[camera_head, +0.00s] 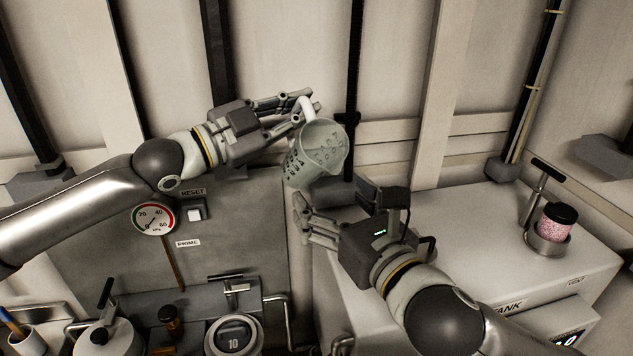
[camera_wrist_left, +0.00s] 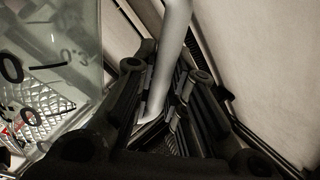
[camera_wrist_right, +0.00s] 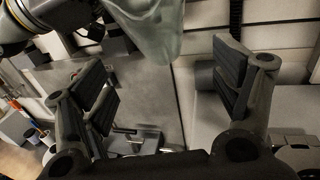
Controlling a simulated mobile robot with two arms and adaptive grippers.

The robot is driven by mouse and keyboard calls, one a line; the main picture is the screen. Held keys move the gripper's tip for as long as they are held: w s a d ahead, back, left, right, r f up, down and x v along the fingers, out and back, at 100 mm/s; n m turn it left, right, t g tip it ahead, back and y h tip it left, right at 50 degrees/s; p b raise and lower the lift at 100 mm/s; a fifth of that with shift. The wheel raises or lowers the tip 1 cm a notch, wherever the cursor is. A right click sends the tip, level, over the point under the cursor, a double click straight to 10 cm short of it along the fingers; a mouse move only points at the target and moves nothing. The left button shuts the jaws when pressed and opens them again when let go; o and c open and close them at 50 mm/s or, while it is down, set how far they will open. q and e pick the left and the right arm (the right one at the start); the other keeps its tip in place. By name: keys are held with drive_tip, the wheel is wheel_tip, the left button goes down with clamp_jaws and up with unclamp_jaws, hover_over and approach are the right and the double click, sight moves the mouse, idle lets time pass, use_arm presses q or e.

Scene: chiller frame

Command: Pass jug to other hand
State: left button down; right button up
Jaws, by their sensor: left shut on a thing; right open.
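The jug (camera_head: 317,153) is a clear, greenish measuring jug with dark markings and a pale handle. My left gripper (camera_head: 303,108) is shut on the jug's handle and holds it in the air, tilted. In the left wrist view the pale handle (camera_wrist_left: 172,60) lies between the fingers, with the jug's marked wall (camera_wrist_left: 45,75) to the left. My right gripper (camera_head: 330,208) is open and empty just below the jug. In the right wrist view the jug's lower part (camera_wrist_right: 152,25) shows at the top, above and between the open fingers (camera_wrist_right: 165,85), apart from them.
A panel with a pressure gauge (camera_head: 154,218) and a RESET switch (camera_head: 195,213) stands below my left arm. A white tank (camera_head: 470,225) at the right carries a black-lidded jar (camera_head: 555,221) in a metal holder. Valves and a dial (camera_head: 234,335) line the front.

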sight(313, 180)
drive_tip(key=x, duration=1)
drive_tip(key=c, duration=1.1)
use_arm(q)
drive_tip(key=c, duration=1.4)
unclamp_jaws()
use_arm(e)
drive_tip(key=shift+c, duration=0.3)
use_arm(q)
drive_tip(key=shift+a, duration=0.1)
